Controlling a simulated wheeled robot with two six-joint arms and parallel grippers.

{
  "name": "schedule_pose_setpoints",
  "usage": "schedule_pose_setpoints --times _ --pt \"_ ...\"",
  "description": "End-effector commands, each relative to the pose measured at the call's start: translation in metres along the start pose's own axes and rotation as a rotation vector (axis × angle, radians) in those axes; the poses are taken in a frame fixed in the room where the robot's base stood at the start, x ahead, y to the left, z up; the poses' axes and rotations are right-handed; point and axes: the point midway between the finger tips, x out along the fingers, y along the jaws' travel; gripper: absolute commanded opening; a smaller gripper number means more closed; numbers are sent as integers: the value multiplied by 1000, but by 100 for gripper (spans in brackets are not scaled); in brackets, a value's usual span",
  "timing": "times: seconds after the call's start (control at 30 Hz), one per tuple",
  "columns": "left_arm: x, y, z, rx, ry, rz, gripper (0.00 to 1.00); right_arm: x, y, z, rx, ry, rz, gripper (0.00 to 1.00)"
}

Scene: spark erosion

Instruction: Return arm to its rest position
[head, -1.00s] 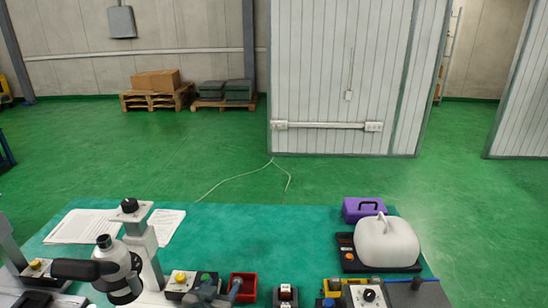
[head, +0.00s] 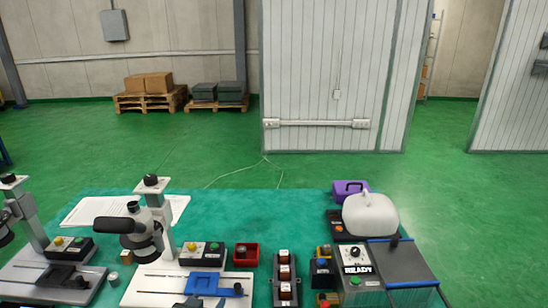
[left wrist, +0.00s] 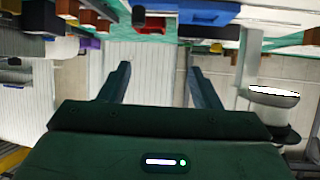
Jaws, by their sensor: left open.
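My left gripper (head: 194,302) barely shows at the bottom edge of the head view, in front of the second microscope's base. In the left wrist view my left gripper (left wrist: 156,82) has its two dark fingers well apart, with nothing between them. That view is upside down, with the bench items along its top edge. A blue block (head: 205,284) lies on the microscope base, apart from the fingers in the wrist view. My right gripper is in neither view.
Two microscopes (head: 150,228) stand at the left of the green bench. A red tray (head: 247,262), a switch block (head: 285,280), a control box (head: 355,262) and a white rounded cover (head: 370,217) stand to the right. The bench's back middle is clear.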

Motion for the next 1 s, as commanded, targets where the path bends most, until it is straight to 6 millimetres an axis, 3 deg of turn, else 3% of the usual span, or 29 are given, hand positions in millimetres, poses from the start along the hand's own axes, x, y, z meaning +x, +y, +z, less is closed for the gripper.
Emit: schedule_pose_setpoints --times 0.27,0.6,1.0 --pt "-44 -16 55 3 -177 -12 57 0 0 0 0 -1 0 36" --pt "-127 -37 126 2 -460 -52 57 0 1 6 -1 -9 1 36" --pt "-227 -54 176 2 -742 -121 57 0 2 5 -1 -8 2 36"
